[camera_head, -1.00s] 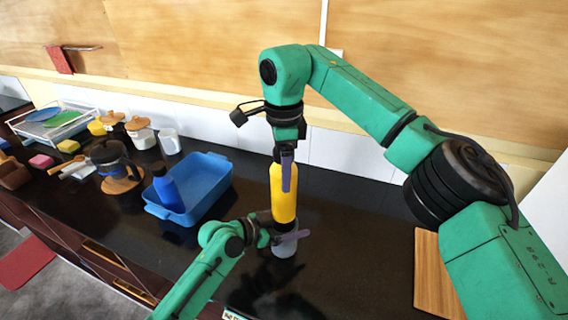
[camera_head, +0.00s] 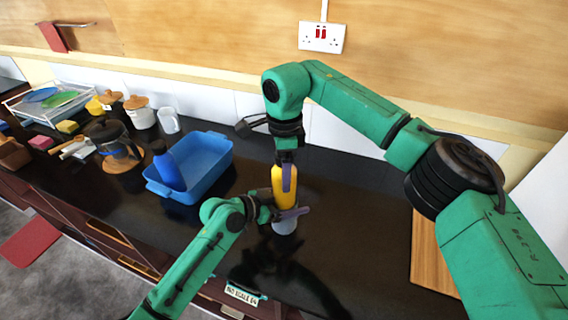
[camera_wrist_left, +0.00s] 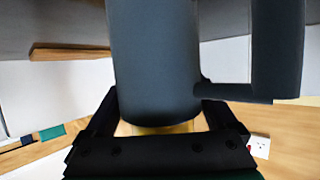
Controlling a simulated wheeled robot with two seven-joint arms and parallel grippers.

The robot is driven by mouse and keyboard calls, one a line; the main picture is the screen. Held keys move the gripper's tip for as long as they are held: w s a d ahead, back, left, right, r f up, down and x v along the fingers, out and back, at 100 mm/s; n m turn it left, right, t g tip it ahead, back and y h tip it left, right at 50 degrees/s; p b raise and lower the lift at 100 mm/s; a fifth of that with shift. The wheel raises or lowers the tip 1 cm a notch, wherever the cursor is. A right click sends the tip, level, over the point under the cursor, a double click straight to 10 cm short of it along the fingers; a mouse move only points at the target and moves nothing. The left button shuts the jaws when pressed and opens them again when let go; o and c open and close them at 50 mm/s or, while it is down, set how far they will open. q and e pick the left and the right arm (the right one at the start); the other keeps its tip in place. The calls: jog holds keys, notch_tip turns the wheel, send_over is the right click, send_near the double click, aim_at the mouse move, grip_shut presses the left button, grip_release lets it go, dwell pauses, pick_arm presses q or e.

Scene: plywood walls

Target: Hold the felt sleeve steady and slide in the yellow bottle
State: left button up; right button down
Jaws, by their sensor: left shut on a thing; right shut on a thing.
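The yellow bottle (camera_head: 283,196) stands upright in the head view, directly above the grey felt sleeve (camera_head: 285,226) on the dark counter. My right gripper (camera_head: 287,172) is shut on the bottle's upper part from above. My left gripper (camera_head: 290,213) is shut on the sleeve from the left side. It hides the sleeve's upper part and rim, so how deep the bottle sits is not clear. In the left wrist view the sleeve (camera_wrist_left: 155,60) fills the middle as a large dark cylinder, and a sliver of yellow bottle (camera_wrist_left: 165,129) shows past its lower end.
A blue tub (camera_head: 211,172) with a blue bottle (camera_head: 167,168) in it stands left of the sleeve. A French press (camera_head: 113,143), jars and a dish rack (camera_head: 45,104) are farther left. A wooden board (camera_head: 432,255) lies at right. Between board and sleeve the counter is clear.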

jog(key=shift+f, duration=3.2)
grip_release()
notch_tip(320, 180, up, 8)
pick_arm(q)
jog(key=o, duration=1.1)
